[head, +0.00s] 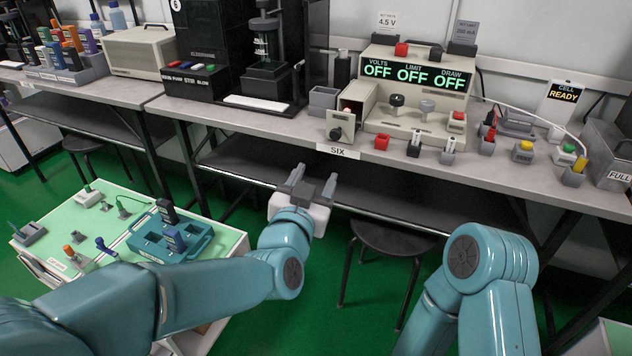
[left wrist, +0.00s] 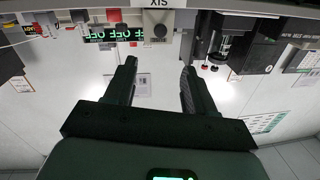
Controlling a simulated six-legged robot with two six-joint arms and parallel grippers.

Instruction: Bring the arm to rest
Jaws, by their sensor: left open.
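My left gripper (head: 310,181) is open and empty. In the head view it is raised in front of the bench, below the label reading SIX, with its fingers pointing toward the bench. In the left wrist view the two dark fingers of the left gripper (left wrist: 158,80) stand apart with nothing between them. The left arm comes in from the lower left, bent at the elbow. My right arm is bent at the lower right of the head view; its gripper is out of view.
A long grey bench (head: 470,168) runs across the back. On it a power supply (head: 415,90) shows OFF three times. A green-topped cart (head: 110,200) holding a teal tray (head: 150,243) with testers stands at left. A dark stool (head: 387,236) stands under the bench.

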